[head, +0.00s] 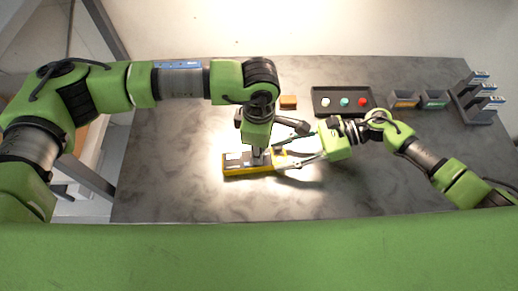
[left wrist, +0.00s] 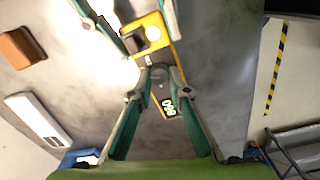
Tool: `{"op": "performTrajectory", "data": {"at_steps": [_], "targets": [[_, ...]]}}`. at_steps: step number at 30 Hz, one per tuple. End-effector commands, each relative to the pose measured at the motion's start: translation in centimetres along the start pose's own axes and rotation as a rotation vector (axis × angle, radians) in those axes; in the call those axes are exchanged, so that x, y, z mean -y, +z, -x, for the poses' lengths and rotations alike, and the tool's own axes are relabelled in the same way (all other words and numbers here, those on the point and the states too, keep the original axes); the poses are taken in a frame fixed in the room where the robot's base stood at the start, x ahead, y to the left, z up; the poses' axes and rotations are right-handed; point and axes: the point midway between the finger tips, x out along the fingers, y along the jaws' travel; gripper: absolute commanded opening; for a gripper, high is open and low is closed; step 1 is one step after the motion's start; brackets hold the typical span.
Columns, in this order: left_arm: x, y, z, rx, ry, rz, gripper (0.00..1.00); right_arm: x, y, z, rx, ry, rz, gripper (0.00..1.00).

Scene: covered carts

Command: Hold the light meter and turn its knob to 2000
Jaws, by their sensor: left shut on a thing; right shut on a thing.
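The light meter, a yellow-edged box with a dark face (head: 235,168), lies on the grey table. My left gripper (head: 258,155) comes down from above and is shut on the meter's knob, a grey round part (left wrist: 160,72) between its fingertips in the left wrist view. My right gripper (head: 284,157) reaches in from the right and is shut on the meter's right end, one finger on each side. The left fingers partly hide the knob, and its pointer cannot be made out.
Behind stand a brown block (head: 288,103), a black tray (head: 343,88) with white, green and red round pieces, two grey bins (head: 403,105) and a dark stepped rack (head: 480,115). A blue item (head: 178,64) lies behind my left arm. The front table is clear.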

Motion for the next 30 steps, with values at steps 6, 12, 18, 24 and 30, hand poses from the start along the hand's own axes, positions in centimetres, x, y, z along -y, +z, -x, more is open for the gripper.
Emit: {"op": "performTrajectory", "data": {"at_steps": [6, 12, 18, 24, 30], "targets": [[-0.1, 0.0, 0.1, 0.0, 0.002, 0.001, 0.0, 0.0, -0.2, 0.0, -0.004, 0.0, -0.001, 0.14], [-0.1, 0.0, 0.1, 0.0, 0.001, 0.001, 0.34, 0.0, -0.2, 0.0, -0.003, 0.0, -0.001, 0.14], [0.0, 0.0, 0.1, 0.0, 0.001, 0.001, 0.34, 0.0, -0.1, 0.0, -0.003, 0.0, -0.001, 0.14], [-0.1, 0.0, 1.7, 0.001, 0.005, 0.001, 0.34, 0.0, -0.1, 0.0, -0.003, 0.0, -0.001, 0.14], [-0.2, 0.0, 5.9, 0.001, 0.006, 0.001, 0.34, 0.0, -0.1, 0.0, -0.002, 0.0, -0.001, 0.14]]}}
